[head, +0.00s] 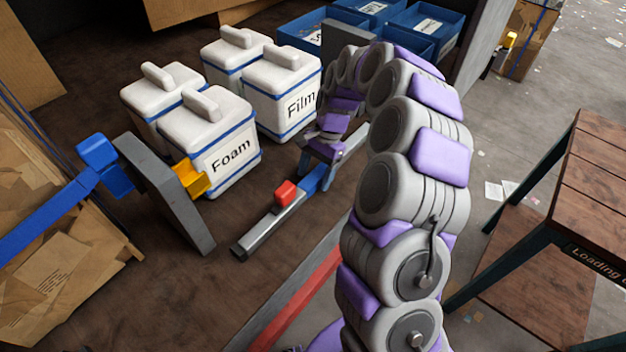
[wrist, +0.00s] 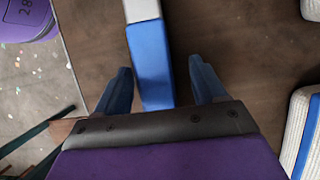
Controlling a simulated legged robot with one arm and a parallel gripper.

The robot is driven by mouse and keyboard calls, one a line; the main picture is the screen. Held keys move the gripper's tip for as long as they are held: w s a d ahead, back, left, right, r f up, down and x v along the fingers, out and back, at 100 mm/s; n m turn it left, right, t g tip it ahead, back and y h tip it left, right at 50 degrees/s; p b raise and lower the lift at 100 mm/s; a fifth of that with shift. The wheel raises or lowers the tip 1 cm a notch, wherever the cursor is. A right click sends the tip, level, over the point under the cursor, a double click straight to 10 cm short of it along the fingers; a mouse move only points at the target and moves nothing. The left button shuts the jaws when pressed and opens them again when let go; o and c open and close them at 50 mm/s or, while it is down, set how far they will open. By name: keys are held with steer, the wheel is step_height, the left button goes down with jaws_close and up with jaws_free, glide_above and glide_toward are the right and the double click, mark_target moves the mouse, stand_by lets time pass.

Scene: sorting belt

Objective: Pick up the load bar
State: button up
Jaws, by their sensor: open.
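The load bar (head: 262,228) is a long silver bar with a blue middle section and a red block on it. It lies on the brown surface in the head view, running from lower left to upper right. My gripper (head: 319,168) is over its blue section and hides part of it. In the wrist view, the blue section of the load bar (wrist: 150,58) passes between the two spread fingers of my gripper (wrist: 160,65), with a gap on each side. My gripper is open and holds nothing.
White lidded bins labelled Foam (head: 228,152) and Film (head: 297,103) stand behind the bar. A grey plate with blue and yellow parts (head: 165,190) stands at left. Blue crates (head: 420,28) are at the back. A wooden loading table (head: 590,165) is at right.

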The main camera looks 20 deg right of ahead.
steer(key=shift+d, duration=0.35)
steer(key=shift+c, duration=0.2)
steer(key=shift+d, duration=0.35)
steer(key=c, duration=0.3)
steer(key=shift+c, duration=0.8)
steer(key=shift+a, duration=0.45)
steer(key=c, duration=0.4)
jaws_close()
steer(key=shift+d, duration=0.1)
